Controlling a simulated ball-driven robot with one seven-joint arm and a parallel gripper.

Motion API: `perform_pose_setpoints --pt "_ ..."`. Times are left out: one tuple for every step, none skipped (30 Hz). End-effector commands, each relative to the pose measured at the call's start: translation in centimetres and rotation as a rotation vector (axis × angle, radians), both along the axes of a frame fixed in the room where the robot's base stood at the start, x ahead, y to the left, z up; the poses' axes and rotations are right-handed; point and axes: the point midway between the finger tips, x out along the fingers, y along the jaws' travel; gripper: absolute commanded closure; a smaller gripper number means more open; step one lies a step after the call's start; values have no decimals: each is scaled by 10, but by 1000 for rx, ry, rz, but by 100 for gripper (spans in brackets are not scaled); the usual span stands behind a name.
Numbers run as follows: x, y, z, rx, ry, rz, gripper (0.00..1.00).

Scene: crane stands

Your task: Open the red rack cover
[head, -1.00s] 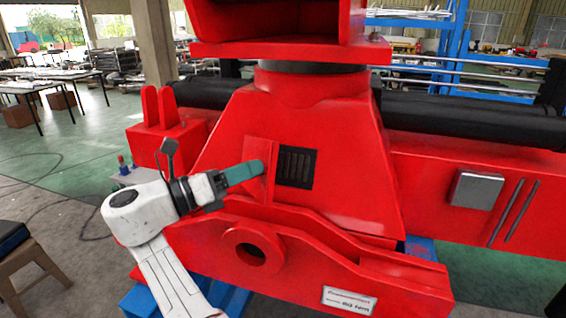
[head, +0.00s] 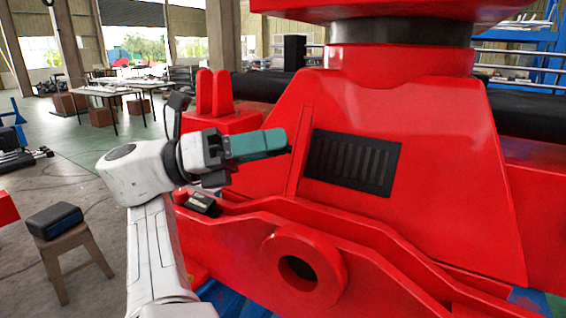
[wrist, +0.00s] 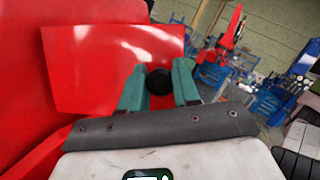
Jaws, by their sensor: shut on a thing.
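The red rack cover (head: 301,150) is swung out from the red crane base and shows nearly edge-on in the head view. It stands just left of the uncovered black slotted rack (head: 352,163). In the wrist view the cover (wrist: 110,65) is a flat red panel beyond my fingers. My gripper (head: 284,142) has teal fingers and reaches the cover's outer side from the left. In the wrist view my gripper (wrist: 158,88) is shut on a round black knob (wrist: 157,81) at the cover's edge. The fingertips' contact is partly hidden.
A red ledge with a round eye (head: 298,270) juts out below the cover. Two upright red lugs (head: 214,93) stand behind my gripper. A wooden stool (head: 70,262) with a dark box stands at left. Open floor lies beyond it.

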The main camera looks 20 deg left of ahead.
Motion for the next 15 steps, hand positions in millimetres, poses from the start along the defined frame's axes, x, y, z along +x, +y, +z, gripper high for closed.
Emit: perform_pose_setpoints --pt "-1 2 -3 -2 2 2 100" --pt "-2 3 -3 -3 3 -1 100" --pt "-2 4 -2 -5 2 -2 100" --pt "-3 4 -2 -6 2 -2 100" --pt "-3 4 -1 -6 3 -3 100" --pt "-4 5 -1 -7 2 -4 100" --pt "-4 5 -1 -8 3 -5 100" --pt "-4 5 0 -9 2 -6 100" --pt "-5 6 0 -9 2 -6 100" --pt "-5 6 0 -10 3 -7 100" --pt "-5 6 0 -10 3 -7 100" --pt "-5 6 0 -10 3 -6 100" --pt "-5 6 0 -10 3 -6 100" --pt "-5 6 0 -10 3 -6 100" --pt "-5 6 0 -10 3 -6 100"
